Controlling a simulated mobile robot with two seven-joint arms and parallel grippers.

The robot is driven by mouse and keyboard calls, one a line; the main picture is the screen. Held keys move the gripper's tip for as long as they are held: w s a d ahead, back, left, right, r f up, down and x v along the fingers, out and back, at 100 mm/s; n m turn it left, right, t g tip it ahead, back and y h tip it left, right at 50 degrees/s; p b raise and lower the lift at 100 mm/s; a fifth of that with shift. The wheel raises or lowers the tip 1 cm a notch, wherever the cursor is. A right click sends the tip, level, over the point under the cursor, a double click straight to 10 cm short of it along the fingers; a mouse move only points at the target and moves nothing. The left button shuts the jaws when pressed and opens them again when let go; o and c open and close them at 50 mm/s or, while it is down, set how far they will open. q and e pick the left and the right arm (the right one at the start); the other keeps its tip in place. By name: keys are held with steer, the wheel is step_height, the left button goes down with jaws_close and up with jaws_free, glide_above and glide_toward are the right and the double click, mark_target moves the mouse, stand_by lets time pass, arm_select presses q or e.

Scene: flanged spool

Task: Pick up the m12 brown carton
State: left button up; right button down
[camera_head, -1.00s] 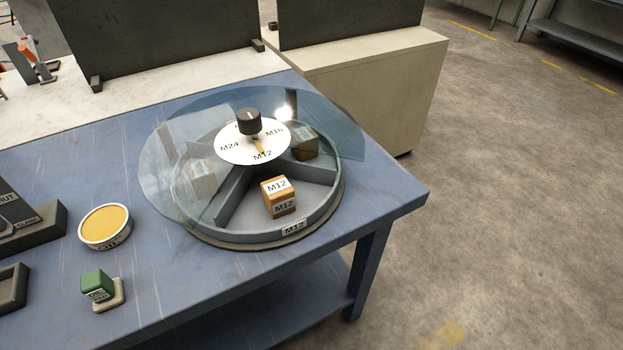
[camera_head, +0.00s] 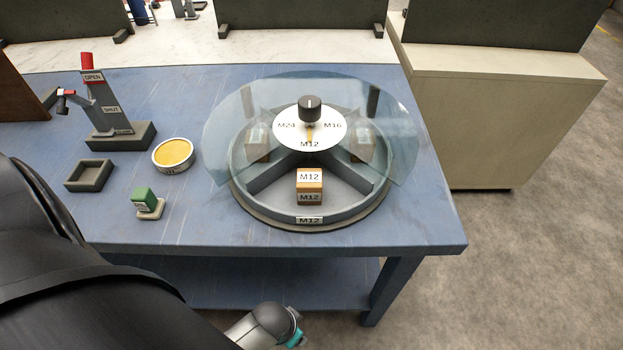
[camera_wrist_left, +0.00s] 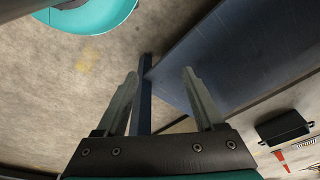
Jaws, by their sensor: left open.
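The M12 brown carton (camera_head: 310,185) stands upright in the front compartment of the round divided tray (camera_head: 262,214), with M12 labels on its top and front. The clear lid (camera_head: 230,125) covers the back and sides, and its cutout leaves the front compartment uncovered. The black knob (camera_head: 310,108) sits on a white dial whose orange pointer is at M12. My left gripper (camera_wrist_left: 163,78) is open and empty in the left wrist view, over the floor beside the blue table's edge. The gripper's fingers do not show in the head view. My right gripper is not in view.
Two more cartons (camera_head: 257,145) (camera_head: 362,146) stand under the lid. Left of the tray are a yellow-topped round tin (camera_head: 173,155), a green block (camera_head: 144,198), a small dark tray (camera_head: 89,175) and a lever stand marked OPEN and SHUT (camera_head: 108,105). The table's front right corner is clear.

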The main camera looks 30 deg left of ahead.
arm_select(q)
steer(key=w+d+r+t+p, duration=0.1)
steer(key=w+r+p, duration=0.15)
steer(key=r, duration=0.95)
steer(key=w+d+r+t+p, duration=0.1)
steer(key=w+r, duration=0.2)
steer(key=r, duration=0.8)
step_height(320, 180, up, 5)
steer(key=w+d+m+h, duration=0.2)
steer(key=w+m, duration=0.1)
step_height(320, 180, up, 14)
steer(key=m+g+y, duration=0.2)
steer(key=m+g, duration=0.2)
steer(key=m, duration=0.2)
glide_above(309, 177)
step_height(309, 177, down, 10)
steer(key=shift+s+d+r+b, duration=0.1)
steer(key=shift+d+r+b, duration=0.05)
steer(key=shift+b, duration=0.95)
steer(key=shift+m, duration=0.3)
step_height(309, 177, down, 5)
steer(key=shift+f+b, duration=0.1)
steer(key=shift+b, duration=0.65)
jaws_close()
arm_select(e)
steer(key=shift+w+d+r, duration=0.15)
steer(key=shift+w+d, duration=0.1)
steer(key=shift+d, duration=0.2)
